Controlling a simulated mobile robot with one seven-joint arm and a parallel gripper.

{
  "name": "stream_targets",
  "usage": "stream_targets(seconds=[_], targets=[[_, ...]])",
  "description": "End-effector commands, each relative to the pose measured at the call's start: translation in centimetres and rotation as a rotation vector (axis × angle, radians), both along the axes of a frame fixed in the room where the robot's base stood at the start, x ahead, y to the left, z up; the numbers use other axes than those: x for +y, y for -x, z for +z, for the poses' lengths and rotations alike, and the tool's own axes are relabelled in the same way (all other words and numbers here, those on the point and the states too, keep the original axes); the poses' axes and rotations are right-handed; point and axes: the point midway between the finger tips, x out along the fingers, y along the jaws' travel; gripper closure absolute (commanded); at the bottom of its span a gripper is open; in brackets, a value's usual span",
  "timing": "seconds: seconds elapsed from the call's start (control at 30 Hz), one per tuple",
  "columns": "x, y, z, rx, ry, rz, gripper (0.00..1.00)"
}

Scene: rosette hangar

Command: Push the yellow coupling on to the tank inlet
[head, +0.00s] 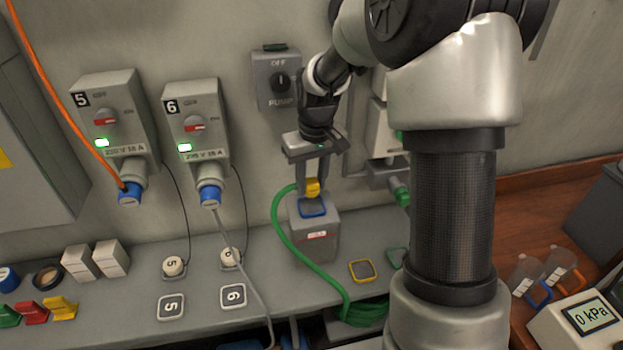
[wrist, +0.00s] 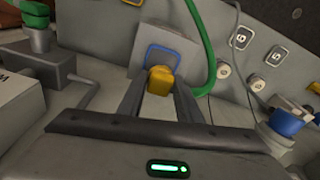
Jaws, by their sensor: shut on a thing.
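My gripper (head: 313,188) points down over a grey box and is shut on the yellow coupling (head: 313,187). The coupling also shows between the fingers in the wrist view (wrist: 161,82). The grey box (head: 315,240) has a blue-outlined square (head: 313,207) on its top, just below the coupling in the head view. I cannot tell whether the coupling touches the box. A green hose (head: 284,235) runs up behind the fingers; its join there is hidden. No part is clearly recognisable as the tank inlet; a green fitting (head: 399,191) sits right of the box.
Socket boxes 5 (head: 118,125) and 6 (head: 197,125) and a pump switch (head: 279,80) are on the wall. A yellow-outlined square (head: 361,270) lies on the bench. Green hose coils (head: 365,312) hang at the front edge.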

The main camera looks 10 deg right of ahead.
Motion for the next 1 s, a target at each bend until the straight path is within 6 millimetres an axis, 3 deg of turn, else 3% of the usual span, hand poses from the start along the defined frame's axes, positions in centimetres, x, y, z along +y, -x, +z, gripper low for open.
stream_targets(seconds=[0.1,0.3,1.0], targets=[[0.0,0.0,-1.6,0.001,0.000,0.000,0.88],[0.0,0.0,-2.9,-0.001,0.000,0.000,0.88],[0.0,0.0,-3.1,0.000,0.000,0.000,0.88]])
